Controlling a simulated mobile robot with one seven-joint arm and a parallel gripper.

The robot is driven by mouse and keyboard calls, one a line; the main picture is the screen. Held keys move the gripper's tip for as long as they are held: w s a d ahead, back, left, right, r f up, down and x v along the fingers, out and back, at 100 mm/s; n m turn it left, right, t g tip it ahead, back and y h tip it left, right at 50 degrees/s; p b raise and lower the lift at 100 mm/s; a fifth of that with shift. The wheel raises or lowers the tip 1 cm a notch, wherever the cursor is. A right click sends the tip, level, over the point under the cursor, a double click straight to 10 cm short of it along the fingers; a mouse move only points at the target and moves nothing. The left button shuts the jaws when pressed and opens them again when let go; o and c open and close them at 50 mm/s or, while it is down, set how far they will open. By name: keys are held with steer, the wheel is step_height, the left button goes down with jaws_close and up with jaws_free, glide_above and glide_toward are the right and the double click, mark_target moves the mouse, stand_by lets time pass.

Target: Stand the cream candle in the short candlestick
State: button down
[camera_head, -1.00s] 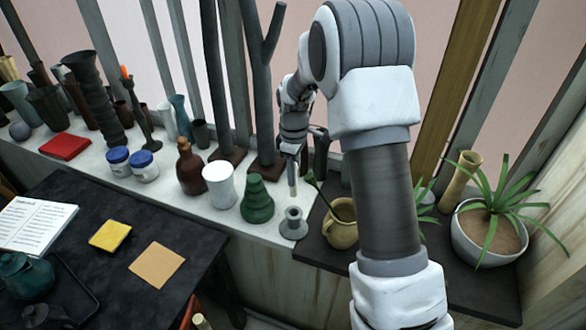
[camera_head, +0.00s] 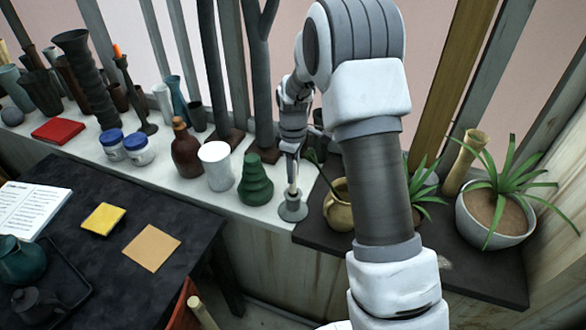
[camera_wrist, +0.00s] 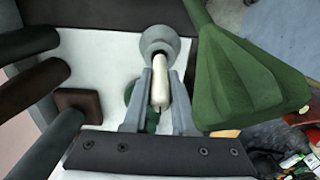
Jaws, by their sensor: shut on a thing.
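The cream candle (camera_wrist: 159,82) is held between the two fingers of my gripper (camera_wrist: 160,100) in the wrist view. Its far end meets the mouth of the short grey candlestick (camera_wrist: 158,42). In the head view the candle (camera_head: 291,177) looks about upright above the candlestick (camera_head: 292,208), which stands on the white ledge near its right end. The candle's lower end is at the cup. How deep it sits in the cup cannot be told. My gripper (camera_head: 291,152) is small and partly hidden by my arm there.
A green tiered vase (camera_head: 256,185) stands close left of the candlestick, with a white cup (camera_head: 216,168) beyond. A tan jug (camera_head: 339,208) is close on the right, on a dark shelf (camera_head: 430,262). A large green faceted object (camera_wrist: 250,85) looms right in the wrist view.

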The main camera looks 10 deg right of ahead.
steer(key=shift+f+b, duration=1.55)
steer(key=shift+f, duration=1.15)
steer(key=c, duration=0.6)
jaws_free()
steer(key=shift+c, duration=0.2)
step_height(320, 180, up, 17)
steer(key=shift+f+p, duration=0.2)
steer(key=shift+p, duration=0.6)
steer(key=shift+r, duration=0.45)
